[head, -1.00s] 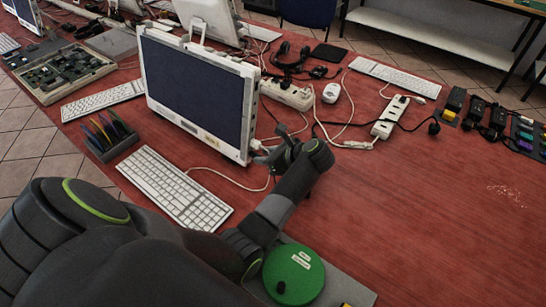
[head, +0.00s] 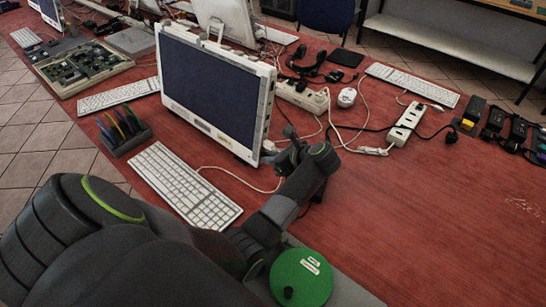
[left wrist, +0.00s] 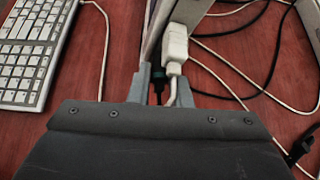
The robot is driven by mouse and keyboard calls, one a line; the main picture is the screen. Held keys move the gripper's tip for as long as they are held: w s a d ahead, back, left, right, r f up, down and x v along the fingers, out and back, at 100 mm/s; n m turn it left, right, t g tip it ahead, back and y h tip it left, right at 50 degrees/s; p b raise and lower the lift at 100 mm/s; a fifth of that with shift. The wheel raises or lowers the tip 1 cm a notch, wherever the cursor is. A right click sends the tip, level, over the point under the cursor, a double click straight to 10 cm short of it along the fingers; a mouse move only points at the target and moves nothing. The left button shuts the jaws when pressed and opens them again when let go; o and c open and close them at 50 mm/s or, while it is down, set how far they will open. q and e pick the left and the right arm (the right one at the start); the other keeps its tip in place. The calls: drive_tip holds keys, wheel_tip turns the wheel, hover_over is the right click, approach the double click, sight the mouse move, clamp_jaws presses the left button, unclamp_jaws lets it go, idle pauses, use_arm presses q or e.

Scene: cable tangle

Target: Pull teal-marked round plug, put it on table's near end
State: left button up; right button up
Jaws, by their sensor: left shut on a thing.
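My left gripper (head: 291,146) is low beside the right edge of the monitor. In the left wrist view its two fingers (left wrist: 165,90) are closed around a small dark plug with a teal band (left wrist: 173,69). The plug's front end sits against a white connector (left wrist: 176,44); I cannot tell whether it is still seated in it. A pale cable runs back between the fingers. In the head view the plug is hidden by the gripper. My right gripper is not in view.
The monitor (head: 212,92) and a white keyboard (head: 185,187) stand left of the gripper. Power strips (head: 407,124) and loose cables lie behind it. A green labelled disc (head: 301,278) is at the near edge. The red table (head: 430,220) is clear at the right.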

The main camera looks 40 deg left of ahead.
use_arm(q)
clamp_jaws()
drive_tip(key=shift+d, duration=0.2)
drive_tip(key=shift+s+d+b, duration=0.1)
drive_tip(key=shift+d+b, duration=0.5)
drive_tip(key=shift+d, duration=0.8)
